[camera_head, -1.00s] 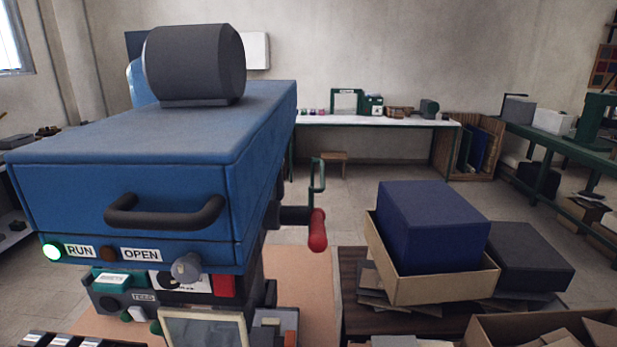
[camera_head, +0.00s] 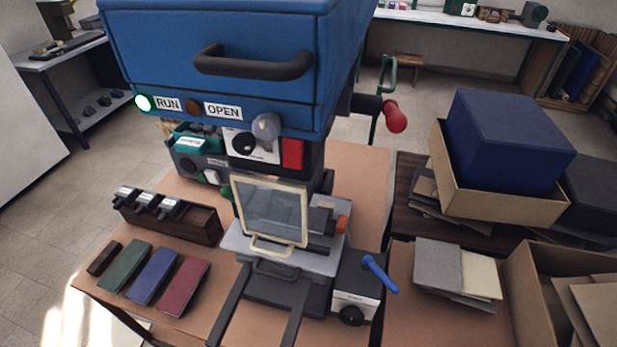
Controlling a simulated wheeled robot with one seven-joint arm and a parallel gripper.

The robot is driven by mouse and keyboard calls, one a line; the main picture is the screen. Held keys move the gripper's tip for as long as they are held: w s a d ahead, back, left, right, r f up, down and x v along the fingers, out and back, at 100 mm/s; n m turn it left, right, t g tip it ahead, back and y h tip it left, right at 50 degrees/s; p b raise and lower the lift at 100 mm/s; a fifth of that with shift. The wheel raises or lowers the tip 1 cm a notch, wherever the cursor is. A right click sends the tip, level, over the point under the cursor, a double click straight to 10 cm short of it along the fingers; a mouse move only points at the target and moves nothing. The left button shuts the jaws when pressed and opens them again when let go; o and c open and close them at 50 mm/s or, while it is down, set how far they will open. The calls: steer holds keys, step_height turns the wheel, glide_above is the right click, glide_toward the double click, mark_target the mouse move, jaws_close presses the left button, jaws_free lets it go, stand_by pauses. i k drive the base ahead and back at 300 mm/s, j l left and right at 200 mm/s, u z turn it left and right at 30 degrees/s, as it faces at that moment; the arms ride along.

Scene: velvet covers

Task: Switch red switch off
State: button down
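The red switch (camera_head: 292,153) appears to be a red rectangular block on the front of the blue machine (camera_head: 160,60), below its hood and right of a white plate with a black dial (camera_head: 243,143). Its on or off position cannot be told. A green lamp (camera_head: 143,102) next to the RUN label is lit. A brown lamp (camera_head: 193,106) next to the OPEN label looks dark. A grey knob (camera_head: 265,126) sits just above and left of the red block. My gripper is not in view.
A black handle (camera_head: 252,66) juts from the hood, and a red-knobbed crank (camera_head: 395,117) sticks out right. Below stand a framed clear guard (camera_head: 270,210) and a blue lever (camera_head: 380,273). Coloured pads (camera_head: 153,276) lie left. Boxes (camera_head: 470,200) crowd the right.

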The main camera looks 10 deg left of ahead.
mark_target(293, 148)
steer(key=j+z, duration=0.3)
steer(key=j, duration=1.35)
steer(key=j+z, duration=0.25)
steer(key=j, duration=1.45)
